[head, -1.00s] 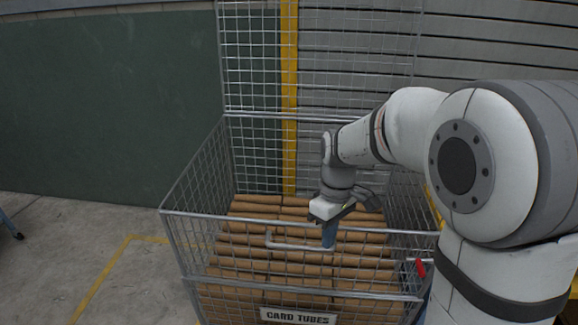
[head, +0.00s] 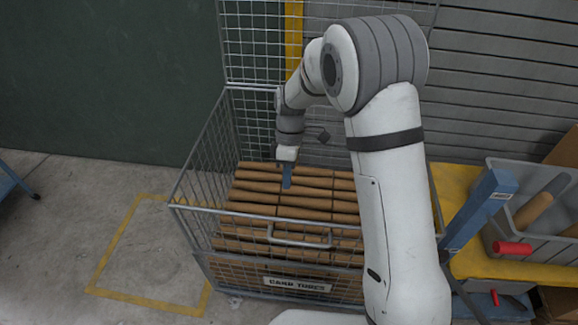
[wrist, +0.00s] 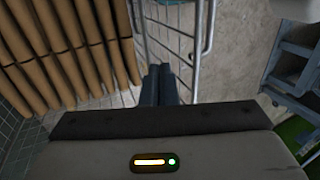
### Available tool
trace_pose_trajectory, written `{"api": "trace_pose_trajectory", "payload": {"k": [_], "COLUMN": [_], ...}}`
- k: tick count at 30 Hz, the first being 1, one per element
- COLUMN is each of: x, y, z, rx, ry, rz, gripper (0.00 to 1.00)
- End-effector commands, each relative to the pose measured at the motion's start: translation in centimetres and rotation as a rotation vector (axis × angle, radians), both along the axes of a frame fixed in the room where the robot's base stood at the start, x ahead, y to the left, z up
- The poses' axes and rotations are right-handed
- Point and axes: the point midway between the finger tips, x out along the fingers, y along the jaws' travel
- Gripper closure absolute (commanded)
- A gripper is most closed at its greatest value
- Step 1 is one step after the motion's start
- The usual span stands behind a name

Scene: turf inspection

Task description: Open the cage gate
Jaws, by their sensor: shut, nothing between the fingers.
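The wire cage (head: 192,178) stands in front of me, filled with rows of brown card tubes (head: 300,191). Its front gate (head: 222,268) carries a sign reading "CARD TUBES" and a grey bar handle (head: 300,243) near the top rail. The gate looks upright in the front of the cage. My gripper (head: 287,184) is shut and empty, pointing down over the tubes, behind the front rail and apart from the handle. In the wrist view the shut fingers (wrist: 162,84) show in front of the cage's rail and mesh (wrist: 185,40), with the tubes (wrist: 60,50) at left.
A yellow-topped bench (head: 455,185) with a grey bin (head: 535,205), a blue post (head: 475,208) and a red-handled part (head: 511,248) stands at right. Yellow floor lines (head: 113,248) mark open floor left of the cage. A blue-legged object (head: 12,180) stands far left.

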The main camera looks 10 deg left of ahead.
Motion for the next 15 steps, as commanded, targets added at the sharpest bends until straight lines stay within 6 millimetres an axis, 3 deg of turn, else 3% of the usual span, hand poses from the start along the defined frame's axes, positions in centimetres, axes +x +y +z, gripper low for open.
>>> {"api": "trace_pose_trajectory", "payload": {"k": [6, 15], "x": [-1.9, -5.4], "y": [0.0, 0.1], "z": [-4.4, -4.3], "rx": [-0.003, 0.000], "ry": [0.004, 0.000], "rz": [0.000, -0.001], "gripper": [1.00, 1.00]}}
